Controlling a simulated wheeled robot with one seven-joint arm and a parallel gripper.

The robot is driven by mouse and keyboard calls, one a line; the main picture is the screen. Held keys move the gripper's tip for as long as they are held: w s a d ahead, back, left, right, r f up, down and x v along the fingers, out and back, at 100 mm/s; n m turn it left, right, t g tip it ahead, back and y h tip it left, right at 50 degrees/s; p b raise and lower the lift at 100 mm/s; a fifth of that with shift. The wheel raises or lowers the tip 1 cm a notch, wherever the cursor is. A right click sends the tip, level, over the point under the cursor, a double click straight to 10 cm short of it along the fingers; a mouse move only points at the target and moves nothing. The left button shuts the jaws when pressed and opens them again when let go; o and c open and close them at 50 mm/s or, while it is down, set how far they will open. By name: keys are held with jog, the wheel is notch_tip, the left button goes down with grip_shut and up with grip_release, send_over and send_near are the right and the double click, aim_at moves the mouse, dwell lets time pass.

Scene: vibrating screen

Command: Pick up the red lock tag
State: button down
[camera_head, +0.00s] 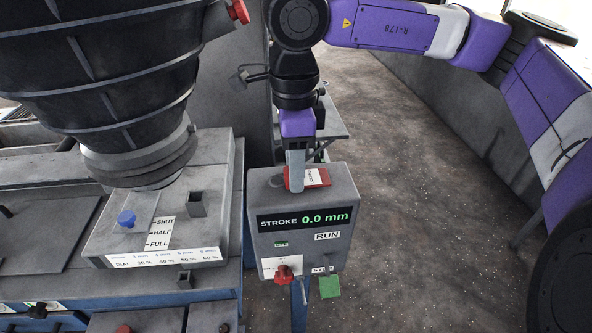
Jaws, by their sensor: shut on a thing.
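The red lock tag (310,178) has a white label on its face. It is at the top of the grey control box, which carries a green "STROKE 0.0 mm" display. My gripper (295,184) points down from above and is shut on the red lock tag. The near finger covers part of the tag's left side. I cannot tell whether the tag still touches the top of the box.
The control box (341,236) has a red knob (284,273) and a green tag (329,286) low on its front. A dark ribbed hopper (100,70) and a grey dial plate with a blue knob (126,218) stand left. The floor (420,220) at right is clear.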

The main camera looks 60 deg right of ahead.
notch_tip(320, 180, up, 20)
jog(key=p, duration=0.4)
jog(key=shift+f+p, duration=0.25)
jog(key=shift+p, duration=0.1)
